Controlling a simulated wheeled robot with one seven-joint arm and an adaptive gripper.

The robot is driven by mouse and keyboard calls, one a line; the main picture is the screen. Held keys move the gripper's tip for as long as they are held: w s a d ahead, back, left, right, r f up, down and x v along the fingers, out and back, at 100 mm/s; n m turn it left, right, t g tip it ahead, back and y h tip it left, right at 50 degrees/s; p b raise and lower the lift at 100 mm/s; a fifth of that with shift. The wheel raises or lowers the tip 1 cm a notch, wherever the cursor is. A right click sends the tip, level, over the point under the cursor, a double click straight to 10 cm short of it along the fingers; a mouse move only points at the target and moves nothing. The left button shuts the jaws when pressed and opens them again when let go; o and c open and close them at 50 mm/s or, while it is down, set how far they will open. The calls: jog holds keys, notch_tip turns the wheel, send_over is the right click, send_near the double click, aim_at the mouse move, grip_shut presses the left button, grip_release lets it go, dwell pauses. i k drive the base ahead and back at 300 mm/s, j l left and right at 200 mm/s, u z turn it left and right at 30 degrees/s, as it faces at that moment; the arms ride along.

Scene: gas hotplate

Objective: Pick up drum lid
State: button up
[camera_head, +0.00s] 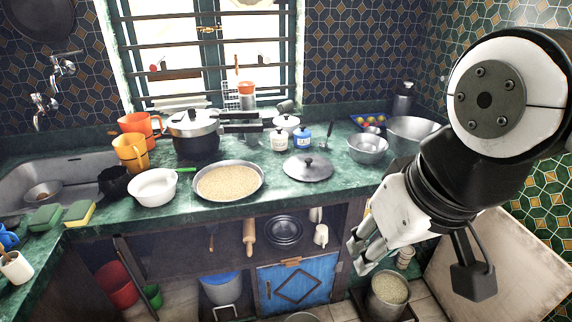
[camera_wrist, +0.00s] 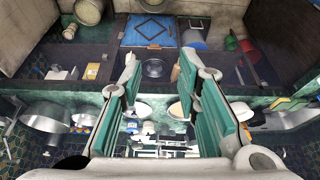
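A round grey lid (camera_head: 308,168) with a dark knob lies flat on the green counter (camera_head: 250,208), right of a plate of grain. It is the only loose lid I can make out; whether it belongs to a drum I cannot tell. A drum (camera_head: 387,291) filled with grain stands low by the floor, open at the top; it also shows in the wrist view (camera_wrist: 89,12). My gripper (camera_head: 360,252) is in front of and below the counter edge, right of the lid and apart from it. In the wrist view its teal-padded fingers (camera_wrist: 159,66) are spread, with nothing held between them.
The grain plate (camera_head: 228,182), a pressure cooker (camera_head: 195,140), two small jars and steel bowls (camera_head: 368,149) surround the lid. A blue door (camera_head: 297,284) and shelves are below the counter. A pale board (camera_head: 500,265) leans at right. A narrow counter strip before the lid is clear.

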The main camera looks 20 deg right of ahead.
aim_at(305, 167)
jog(key=i+j+z, duration=0.3)
jog(key=i, duration=0.3)
jog(key=i+j+z, duration=0.15)
jog(key=j, duration=0.15)
jog(key=i+j+z, duration=0.2)
jog(key=j, duration=0.15)
jog(key=j+z, duration=0.15)
jog(key=j, duration=0.2)
